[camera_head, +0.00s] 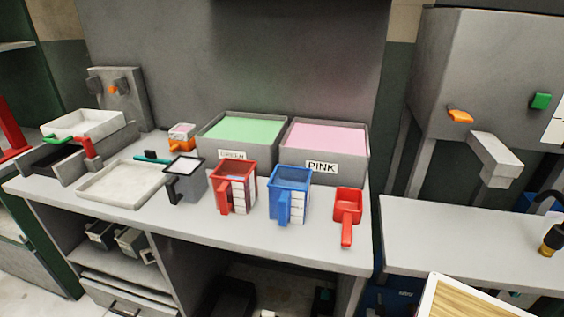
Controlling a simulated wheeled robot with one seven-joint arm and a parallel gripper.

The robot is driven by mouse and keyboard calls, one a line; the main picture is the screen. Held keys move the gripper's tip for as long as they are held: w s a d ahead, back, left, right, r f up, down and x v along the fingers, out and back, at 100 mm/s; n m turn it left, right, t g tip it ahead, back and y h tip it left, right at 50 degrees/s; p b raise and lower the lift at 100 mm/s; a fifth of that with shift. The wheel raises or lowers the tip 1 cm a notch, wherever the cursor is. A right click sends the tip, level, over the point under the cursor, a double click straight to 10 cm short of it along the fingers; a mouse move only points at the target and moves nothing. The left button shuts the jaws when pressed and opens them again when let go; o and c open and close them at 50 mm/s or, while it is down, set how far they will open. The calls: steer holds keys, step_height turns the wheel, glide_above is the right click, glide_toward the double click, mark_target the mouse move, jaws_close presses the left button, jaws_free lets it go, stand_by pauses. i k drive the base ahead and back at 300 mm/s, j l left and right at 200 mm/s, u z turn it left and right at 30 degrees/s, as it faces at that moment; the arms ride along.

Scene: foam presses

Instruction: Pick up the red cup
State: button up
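A red measuring cup (236,190) with a handle and white scale labels stands upright near the front of the grey bench (290,238). A blue measuring cup (289,192) of like shape stands to its right, and a grey cup (187,179) with a dark handle to its left. A small red scoop (347,208) with a handle pointing to the front edge sits farther right. My gripper is not in view, and nothing visible is touching the red cup.
Behind the cups stand a bin of green material (243,130) labelled GREEN and a bin of pink material (326,138) labelled PINK. A shallow white tray (122,205) lies at left. A wood-topped object (470,302) shows at bottom right. The bench front strip is clear.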

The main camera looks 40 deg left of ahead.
mark_target(234, 184)
steer(key=u, duration=2.15)
